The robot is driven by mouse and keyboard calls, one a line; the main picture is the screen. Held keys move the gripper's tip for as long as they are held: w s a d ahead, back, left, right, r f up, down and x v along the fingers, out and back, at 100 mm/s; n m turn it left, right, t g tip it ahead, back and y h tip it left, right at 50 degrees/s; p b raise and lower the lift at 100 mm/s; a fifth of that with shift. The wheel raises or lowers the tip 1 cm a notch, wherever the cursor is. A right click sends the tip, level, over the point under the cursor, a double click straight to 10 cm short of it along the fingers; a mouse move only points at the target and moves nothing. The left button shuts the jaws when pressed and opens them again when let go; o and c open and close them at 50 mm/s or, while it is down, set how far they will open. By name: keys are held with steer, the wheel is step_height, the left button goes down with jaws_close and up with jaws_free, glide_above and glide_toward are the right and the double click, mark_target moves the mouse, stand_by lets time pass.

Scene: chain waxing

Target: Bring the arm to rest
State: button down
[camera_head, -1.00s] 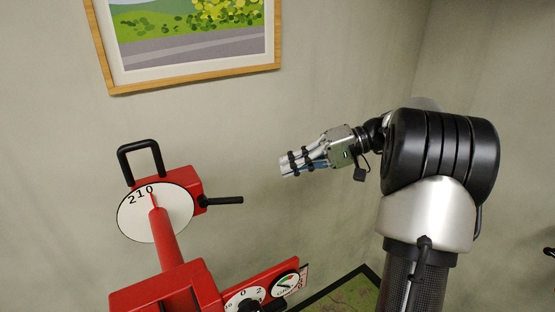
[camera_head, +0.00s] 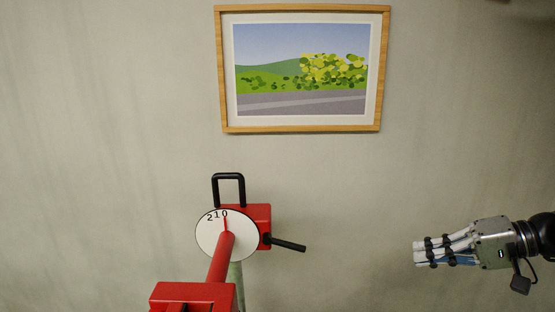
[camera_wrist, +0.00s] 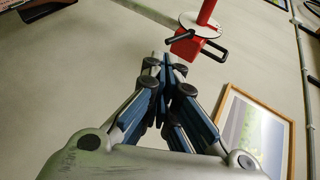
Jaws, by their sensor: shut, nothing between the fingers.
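My gripper (camera_head: 418,253) is at the right of the head view, pointing left. Its fingers are together with nothing between them. It also shows in the wrist view (camera_wrist: 166,62), where the fingertips meet. My arm leaves the head view at the right edge, so most of it is hidden. The gripper is apart from the red machine (camera_head: 258,217), with bare wall between them in the head view.
The red machine has a white dial (camera_head: 208,240), a black loop handle (camera_head: 228,177) and a black lever (camera_head: 288,245). It also shows in the wrist view (camera_wrist: 187,47). A wood-framed picture (camera_head: 300,128) hangs above. The wall (camera_head: 340,200) between gripper and machine is bare.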

steer(key=a+f+g+h+b, duration=0.1)
steer(key=a, duration=0.7)
steer(key=s+a+f+n+g+h+b, duration=0.1)
steer(key=s+a+f+g+h+b, duration=0.2)
steer(key=s+a+f+h+b, duration=0.45)
steer(key=s+a+f+n+t+h+b, duration=0.2)
steer(key=s+f, duration=0.8)
steer(key=s, duration=0.5)
steer(key=shift+a+t+h, duration=0.25)
steer(key=shift+t+h, duration=0.35)
steer(key=shift+h, duration=0.05)
steer(key=shift+f, duration=0.1)
